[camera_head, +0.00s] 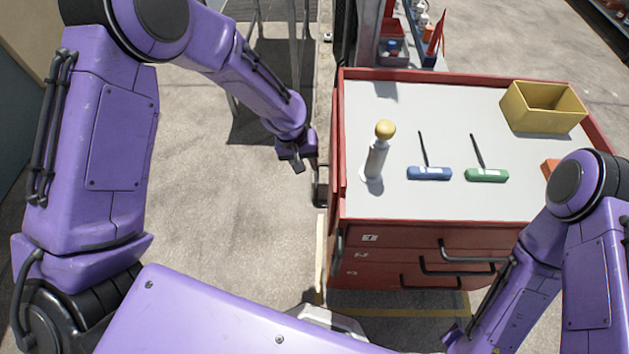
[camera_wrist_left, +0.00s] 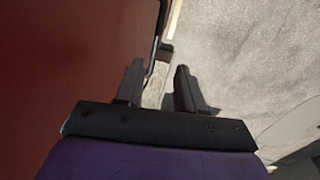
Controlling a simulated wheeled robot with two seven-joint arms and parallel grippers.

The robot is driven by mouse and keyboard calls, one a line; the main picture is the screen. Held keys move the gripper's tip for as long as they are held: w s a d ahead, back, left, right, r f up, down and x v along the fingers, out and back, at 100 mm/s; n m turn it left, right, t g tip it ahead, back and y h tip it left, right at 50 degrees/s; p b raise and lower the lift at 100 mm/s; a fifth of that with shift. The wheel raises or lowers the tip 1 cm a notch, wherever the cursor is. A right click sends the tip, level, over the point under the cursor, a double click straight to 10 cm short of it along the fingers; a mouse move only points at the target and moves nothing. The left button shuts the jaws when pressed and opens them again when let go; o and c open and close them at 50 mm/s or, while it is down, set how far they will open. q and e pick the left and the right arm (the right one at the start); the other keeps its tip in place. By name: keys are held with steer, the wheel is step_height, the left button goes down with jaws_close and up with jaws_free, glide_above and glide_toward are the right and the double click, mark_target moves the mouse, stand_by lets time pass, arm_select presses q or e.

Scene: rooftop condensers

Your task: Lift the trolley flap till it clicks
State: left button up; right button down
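The red trolley (camera_head: 385,235) has a grey top and stands right of centre. I cannot clearly make out its flap; a thin red strip (camera_head: 337,160) runs along the trolley's left side. In the left wrist view a large red panel (camera_wrist_left: 65,65) fills the left. My left gripper (camera_head: 305,166) is beside the trolley's left edge, pointing down. In the left wrist view its two fingers (camera_wrist_left: 158,80) are apart, with a pale strip and floor showing between them. I cannot tell whether they touch anything.
On the trolley top are a yellow-knobbed grey cylinder (camera_head: 376,160), a blue-handled tool (camera_head: 429,173), a green-handled tool (camera_head: 486,175) and a yellow bin (camera_head: 543,107). Dark handles (camera_head: 450,283) stick out from its front drawers. A shelf (camera_head: 395,50) stands behind.

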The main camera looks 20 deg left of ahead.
mark_target(316, 183)
arm_select(q)
steer(key=x, duration=0.8)
steer(key=shift+w+d+f, duration=0.3)
steer(key=shift+f, duration=0.05)
jaws_close()
